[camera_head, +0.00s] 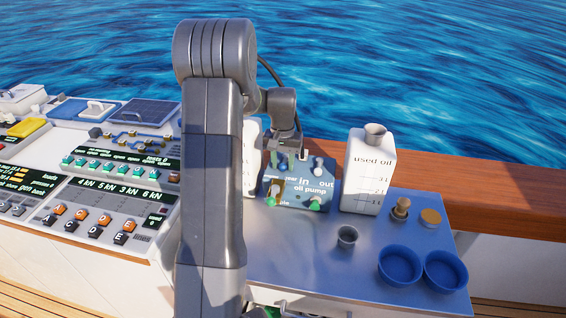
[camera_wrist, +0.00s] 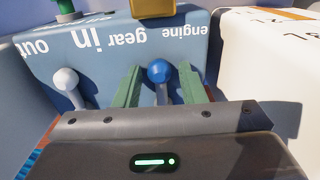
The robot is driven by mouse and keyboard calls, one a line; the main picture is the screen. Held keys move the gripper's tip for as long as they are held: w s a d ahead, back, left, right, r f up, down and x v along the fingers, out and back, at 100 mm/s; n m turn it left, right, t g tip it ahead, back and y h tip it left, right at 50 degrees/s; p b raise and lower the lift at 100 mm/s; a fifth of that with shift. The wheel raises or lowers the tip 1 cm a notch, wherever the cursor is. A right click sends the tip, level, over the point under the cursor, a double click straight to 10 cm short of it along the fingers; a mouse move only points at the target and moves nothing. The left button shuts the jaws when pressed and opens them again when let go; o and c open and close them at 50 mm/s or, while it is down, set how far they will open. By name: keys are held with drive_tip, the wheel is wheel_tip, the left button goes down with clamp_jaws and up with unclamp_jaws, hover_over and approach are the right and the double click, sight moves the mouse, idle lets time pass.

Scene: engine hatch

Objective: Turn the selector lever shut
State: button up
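The oil pump (camera_head: 325,188) is a blue box on the metal counter, lettered "in", "out" and "oil pump". In the wrist view its face (camera_wrist: 105,62) appears upside down, with "engine", "gear", "in" and "out". A short lever with a blue knob (camera_wrist: 159,71) stands below "engine gear", and a lever with a white knob (camera_wrist: 66,79) stands below "in out". My gripper (camera_wrist: 160,78) is open, with one green finger on each side of the blue-knobbed lever and gaps visible.
A white "used oil" bottle (camera_head: 368,168) stands close right of the pump, and another white container is partly hidden behind my arm. A small metal cup (camera_head: 347,236), blue bowls (camera_head: 400,265) and a cork-like stopper (camera_head: 401,208) are on the counter. A control panel (camera_head: 110,190) lies left.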

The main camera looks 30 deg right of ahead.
sight(283, 164)
drive_tip(key=shift+o, duration=0.5)
wheel_tip(283, 164, up, 14)
drive_tip(key=b, duration=0.1)
drive_tip(key=shift+f, duration=0.15)
wheel_tip(283, 164, down, 14)
drive_tip(key=shift+r+p, duration=0.1)
drive_tip(key=shift+p, duration=0.45)
drive_tip(key=shift+r, duration=0.1)
idle(0.4)
